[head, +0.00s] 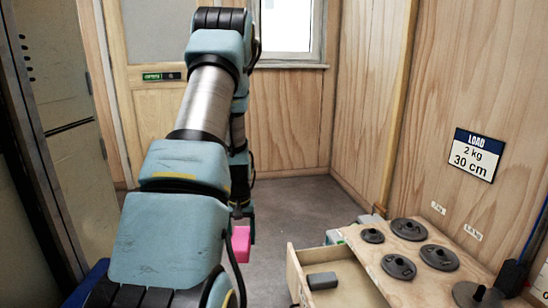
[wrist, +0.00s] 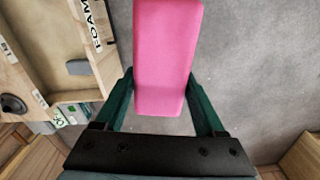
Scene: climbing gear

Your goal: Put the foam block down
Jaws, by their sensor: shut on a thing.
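The foam block is a pink box shape. In the wrist view the foam block (wrist: 166,55) sits between the two green fingers of my gripper (wrist: 166,92), which is shut on it. The grey floor shows beneath and around it. In the head view the pink block (head: 241,244) hangs below my arm, left of the open drawer. There my arm hides most of the gripper and part of the block.
An open wooden drawer (head: 296,270) holds a dark grey block (head: 322,281). Several round weights (head: 398,266) stand on the wooden top beside it. A load sign (head: 478,155) hangs on the right wall. Grey floor (head: 310,205) is clear ahead.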

